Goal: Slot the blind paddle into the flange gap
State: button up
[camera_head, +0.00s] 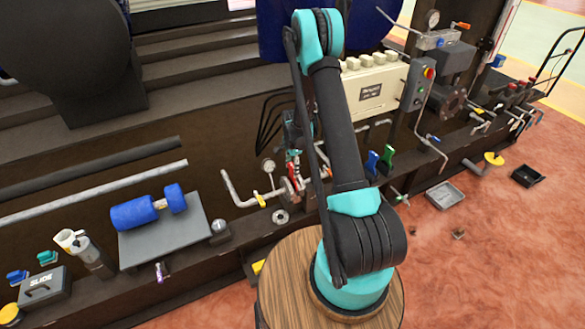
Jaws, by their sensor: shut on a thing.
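My gripper (294,160) shows small and partly hidden behind my arm, pointing down just above the pipe flange. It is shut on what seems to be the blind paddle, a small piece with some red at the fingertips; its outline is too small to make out. The grey flange (286,188) sits on the pipe run below the fingers, partly covered by my arm, and its gap cannot be made out. I cannot tell whether the held piece touches the flange. A loose-looking grey ring (280,217) lies just below and left of the flange.
A bent pipe with a yellow tag (261,200) and a round gauge (268,166) stand close left of the flange. Blue (372,162) and green (387,158) handles rise to the right.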

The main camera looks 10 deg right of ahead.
jog(key=shift+f, duration=0.8)
jog(key=o, duration=1.6)
jog(key=shift+o, duration=0.2)
jog(key=o, duration=0.4)
jog(key=shift+o, duration=0.2)
jog(key=shift+r, duration=4.05)
